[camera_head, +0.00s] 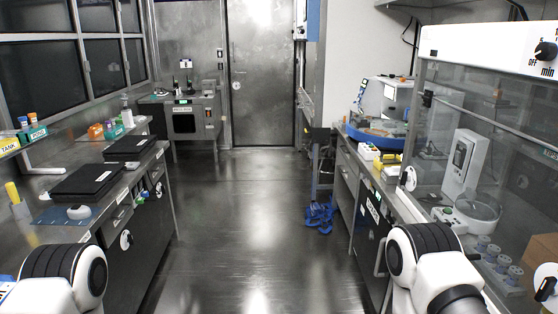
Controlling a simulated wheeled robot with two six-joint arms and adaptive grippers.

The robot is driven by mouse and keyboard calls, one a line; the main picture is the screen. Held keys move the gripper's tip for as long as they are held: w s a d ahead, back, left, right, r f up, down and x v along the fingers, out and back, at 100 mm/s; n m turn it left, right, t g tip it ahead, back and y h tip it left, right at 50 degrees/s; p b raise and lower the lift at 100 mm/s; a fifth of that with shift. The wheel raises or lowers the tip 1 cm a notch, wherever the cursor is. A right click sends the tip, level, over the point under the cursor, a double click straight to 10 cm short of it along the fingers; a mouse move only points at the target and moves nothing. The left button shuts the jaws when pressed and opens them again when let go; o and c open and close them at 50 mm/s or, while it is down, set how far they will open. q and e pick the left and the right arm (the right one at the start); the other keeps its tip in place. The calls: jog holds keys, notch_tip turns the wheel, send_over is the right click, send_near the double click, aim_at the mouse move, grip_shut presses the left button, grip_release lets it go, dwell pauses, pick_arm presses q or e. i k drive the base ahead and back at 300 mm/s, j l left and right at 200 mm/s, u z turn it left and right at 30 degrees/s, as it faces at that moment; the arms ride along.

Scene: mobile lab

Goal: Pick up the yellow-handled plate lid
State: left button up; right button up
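A small yellow piece (391,158) shows on the right-hand bench, beside a small white device. It looks like a handle, but it is too small to tell whether it belongs to a plate lid. Another yellow upright item (13,193) stands on the left bench; its lower part looks pale, and its kind is unclear. White and black links of my arms show at the lower left and lower right corners. Neither gripper is in view, so what they hold is hidden.
The floor aisle (250,220) between the benches is clear. A blue object (319,214) lies on it near the right bench. Black flat boxes (90,181) sit on the left bench. A glass-fronted hood (490,100) stands at right; a metal door (258,80) closes the far end.

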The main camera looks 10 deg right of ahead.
aim_at(387, 159)
jog(key=i+z, duration=0.1)
jog(key=i, duration=0.55)
jog(key=i+j, duration=0.15)
jog(key=i, duration=0.5)
jog(key=i+z, duration=0.15)
jog(key=i, duration=0.5)
jog(key=i+j+z, duration=0.1)
jog(key=i+j, duration=0.15)
jog(key=i, duration=0.4)
